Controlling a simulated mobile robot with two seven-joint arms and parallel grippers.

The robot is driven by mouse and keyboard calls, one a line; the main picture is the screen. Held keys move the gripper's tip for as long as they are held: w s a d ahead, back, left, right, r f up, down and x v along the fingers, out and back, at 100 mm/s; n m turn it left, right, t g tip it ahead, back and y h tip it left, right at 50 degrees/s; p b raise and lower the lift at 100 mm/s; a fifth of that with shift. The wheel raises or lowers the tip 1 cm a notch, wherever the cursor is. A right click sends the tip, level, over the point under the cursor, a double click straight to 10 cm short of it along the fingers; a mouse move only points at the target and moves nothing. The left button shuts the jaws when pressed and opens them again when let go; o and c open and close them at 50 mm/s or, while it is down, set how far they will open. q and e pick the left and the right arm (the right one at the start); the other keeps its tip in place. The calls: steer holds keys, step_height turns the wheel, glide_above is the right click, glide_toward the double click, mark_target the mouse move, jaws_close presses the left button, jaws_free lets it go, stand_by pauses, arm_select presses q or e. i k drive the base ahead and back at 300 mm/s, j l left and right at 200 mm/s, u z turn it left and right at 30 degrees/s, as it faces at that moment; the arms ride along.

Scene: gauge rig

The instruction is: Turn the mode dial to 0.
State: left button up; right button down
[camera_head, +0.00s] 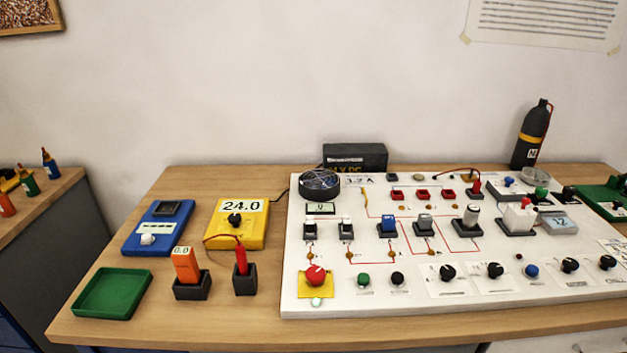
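I cannot read a label that marks one dial as the mode dial. A yellow meter (238,222) lies on the table left of centre; its display reads 24.0 and a black dial (234,219) sits below the display. A blue box (158,227) with a white knob (148,239) lies to its left. Several black knobs stand along the front right of the white board, among them one (447,272), another (494,270) and another (569,265). Their scale markings are too small to read. Neither of my grippers is in view.
The white board (420,300) fills the table's right side, with switches, a red knob (316,275) and a fan (319,184). An orange probe (185,265) and a red probe (241,262) stand in dark holders. A green tray (112,293) is front left. A dark bottle (531,135) stands behind.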

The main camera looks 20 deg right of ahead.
mark_target(570, 264)
steer(key=z, duration=1.4)
